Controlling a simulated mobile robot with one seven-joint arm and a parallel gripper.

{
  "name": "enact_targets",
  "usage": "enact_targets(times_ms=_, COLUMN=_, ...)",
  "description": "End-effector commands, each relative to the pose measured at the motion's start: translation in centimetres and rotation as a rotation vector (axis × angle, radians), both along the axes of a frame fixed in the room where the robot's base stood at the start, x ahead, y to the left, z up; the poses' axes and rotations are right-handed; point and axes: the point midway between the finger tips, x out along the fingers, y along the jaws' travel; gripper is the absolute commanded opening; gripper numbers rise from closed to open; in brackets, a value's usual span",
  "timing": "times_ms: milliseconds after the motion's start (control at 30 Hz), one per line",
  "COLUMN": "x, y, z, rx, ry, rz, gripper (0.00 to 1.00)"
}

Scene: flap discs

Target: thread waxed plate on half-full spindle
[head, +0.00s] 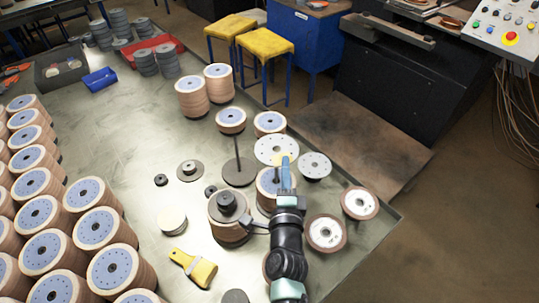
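My gripper (285,172) reaches forward over the right part of the bench, its light blue fingers seen from above and behind. A pale grey plate with a ring of holes (274,148) lies at the fingertips. A yellowish patch (281,158) shows near its middle, partly behind the fingers. I cannot tell whether the fingers grip the plate or are only above it. A disc stack (268,184) is just left of the gripper, partly hidden. A thin upright spindle on a round dark base (239,176) stands further left, with a short disc stack (231,119) at its top in the picture.
A stack with a dark weight on top (229,204) stands left of my arm. Brown-rimmed discs (326,233) and another holed grey plate (315,164) lie right. Many disc stacks (95,227) fill the left; the bench's left-centre (125,135) is clear.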

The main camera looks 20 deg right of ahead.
Motion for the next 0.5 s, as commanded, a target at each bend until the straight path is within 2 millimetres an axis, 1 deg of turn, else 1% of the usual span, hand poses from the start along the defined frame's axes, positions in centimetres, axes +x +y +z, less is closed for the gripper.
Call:
enact_targets(times_ms=67, x=-0.1, y=-0.1, z=-0.1, rx=0.0, ry=0.001, rz=-0.008, gripper=0.0)
enact_targets(times_ms=267, x=-0.2, y=-0.2, z=-1.4, rx=0.001, ry=0.0, rz=-0.011, gripper=0.0)
enact_targets(times_ms=500, x=-0.2, y=-0.2, z=-3.9, rx=0.0, ry=0.0, rz=-0.01, gripper=0.0)
